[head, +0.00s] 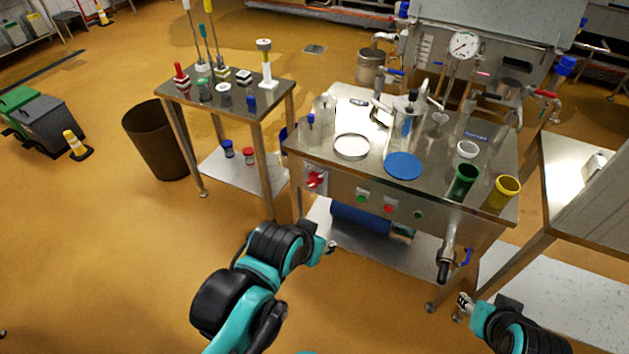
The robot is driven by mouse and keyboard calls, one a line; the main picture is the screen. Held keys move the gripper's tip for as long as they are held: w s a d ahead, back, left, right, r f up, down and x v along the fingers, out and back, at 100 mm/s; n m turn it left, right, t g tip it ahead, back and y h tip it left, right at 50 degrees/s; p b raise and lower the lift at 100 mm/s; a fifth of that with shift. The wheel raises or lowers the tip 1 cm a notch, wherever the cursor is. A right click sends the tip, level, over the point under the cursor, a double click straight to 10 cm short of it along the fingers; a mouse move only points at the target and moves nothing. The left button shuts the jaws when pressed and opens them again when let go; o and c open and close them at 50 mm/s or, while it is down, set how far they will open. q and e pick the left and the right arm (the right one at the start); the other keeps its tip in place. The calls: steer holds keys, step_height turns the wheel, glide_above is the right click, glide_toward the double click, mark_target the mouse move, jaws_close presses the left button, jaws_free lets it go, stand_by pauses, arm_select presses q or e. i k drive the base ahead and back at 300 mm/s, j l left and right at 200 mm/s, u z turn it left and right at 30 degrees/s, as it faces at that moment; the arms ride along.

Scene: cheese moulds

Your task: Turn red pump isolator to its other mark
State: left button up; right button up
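The red pump isolator (316,180) is a red rotary handle on a pale plate at the left end of the front panel of the steel work table (345,182). Its marks are too small to read. My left gripper (331,247) is in front of the table, below and slightly right of the isolator, apart from it. My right gripper (464,303) is low at the right, in front of the table's right leg and far from the isolator. Both grippers are too small to show whether they are open or shut.
Green and red buttons (388,208) sit right of the isolator. A pipe outlet (445,262) juts from the panel's right end. A smaller table (262,118) with moulds stands left, beside a brown bin (155,140). The floor at front left is clear.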

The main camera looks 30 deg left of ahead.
mark_target(316, 179)
steer(key=l+u, duration=0.1)
steer(key=u, duration=0.35)
steer(key=i+l+u, duration=0.1)
steer(key=u, duration=0.3)
steer(key=l+u, duration=0.2)
steer(key=u, duration=0.25)
steer(key=l+u, duration=0.15)
steer(key=u, duration=0.3)
